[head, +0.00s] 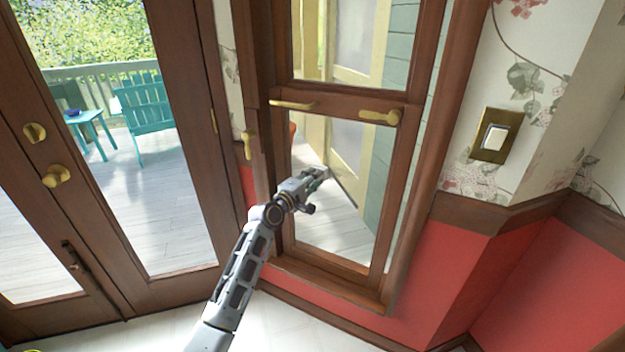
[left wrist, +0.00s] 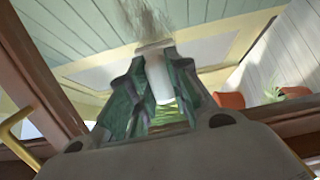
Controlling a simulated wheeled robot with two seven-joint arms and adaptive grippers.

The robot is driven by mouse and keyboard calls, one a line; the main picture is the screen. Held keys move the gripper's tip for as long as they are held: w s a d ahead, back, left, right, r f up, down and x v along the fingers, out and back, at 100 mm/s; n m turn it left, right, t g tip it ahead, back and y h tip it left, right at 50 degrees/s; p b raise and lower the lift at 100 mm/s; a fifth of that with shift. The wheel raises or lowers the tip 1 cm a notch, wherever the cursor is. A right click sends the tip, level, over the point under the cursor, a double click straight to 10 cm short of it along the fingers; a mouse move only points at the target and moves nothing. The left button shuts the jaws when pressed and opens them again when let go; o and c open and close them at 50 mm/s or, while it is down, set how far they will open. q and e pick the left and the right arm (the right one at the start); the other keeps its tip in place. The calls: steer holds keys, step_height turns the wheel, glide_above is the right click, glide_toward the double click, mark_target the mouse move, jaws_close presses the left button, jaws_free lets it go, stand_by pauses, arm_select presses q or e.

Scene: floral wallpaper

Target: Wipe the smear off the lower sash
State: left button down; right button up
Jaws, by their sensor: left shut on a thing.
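The lower sash (head: 392,180) is a brown wooden frame around clear glass. My left gripper (head: 318,178) is in front of its pane, left of the middle. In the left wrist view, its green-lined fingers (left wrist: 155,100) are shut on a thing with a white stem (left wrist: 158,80). A grey-brown streaky patch (left wrist: 148,20) shows just beyond the stem's tip. I cannot tell if it is the smear on the glass or part of the held thing. Contact with the glass is also unclear. No smear is clear in the head view. My right gripper is out of view.
A brass handle (head: 294,105) and a brass latch (head: 380,117) sit on the meeting rail above my gripper. A glazed door (head: 190,150) with brass knobs is at left. A light switch (head: 494,137) is on the right wall. Outside are a teal chair and table.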

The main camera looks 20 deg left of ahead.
arm_select(q)
steer(key=shift+w, duration=0.1)
steer(key=shift+s+d+r+p, duration=0.1)
steer(key=shift+s+d+p, duration=0.1)
steer(key=shift+d+p, duration=0.5)
steer(key=shift+s+d+p, duration=0.15)
steer(key=shift+d+p, duration=0.45)
steer(key=shift+d, duration=0.1)
steer(key=shift+s+d, duration=0.1)
steer(key=shift+d, duration=0.2)
steer(key=shift+s+d+p, duration=0.2)
steer(key=shift+d+p, duration=1.15)
steer(key=shift+d, duration=0.35)
steer(key=shift+d, duration=0.15)
steer(key=shift+s+d+p, duration=0.15)
steer(key=shift+d+p, duration=0.4)
steer(key=shift+d, duration=0.1)
steer(key=shift+s+d+p, duration=0.25)
steer(key=shift+d+p, duration=0.3)
steer(key=shift+d, duration=0.3)
